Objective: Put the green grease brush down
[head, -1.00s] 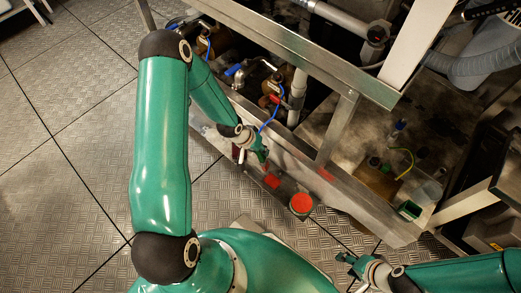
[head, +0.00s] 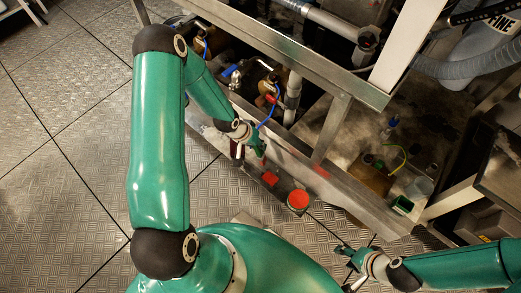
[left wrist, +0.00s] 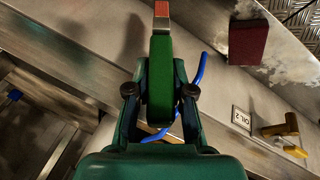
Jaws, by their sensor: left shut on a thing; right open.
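The green grease brush (left wrist: 160,85) stands between my left gripper's fingers in the left wrist view, with a metal band and a red-orange end at the top. My left gripper (left wrist: 160,98) is shut on it. In the head view my left gripper (head: 256,145) is over the metal rail of the frame, and the brush there is small and hard to make out. I cannot tell whether the brush touches the rail. My right gripper (head: 345,252) is open and empty at the lower right, apart from the frame.
A dark red block (left wrist: 248,42) is on the rail beside the brush. A red square (head: 270,178) and a round red-topped thing (head: 298,201) are close to the left gripper.

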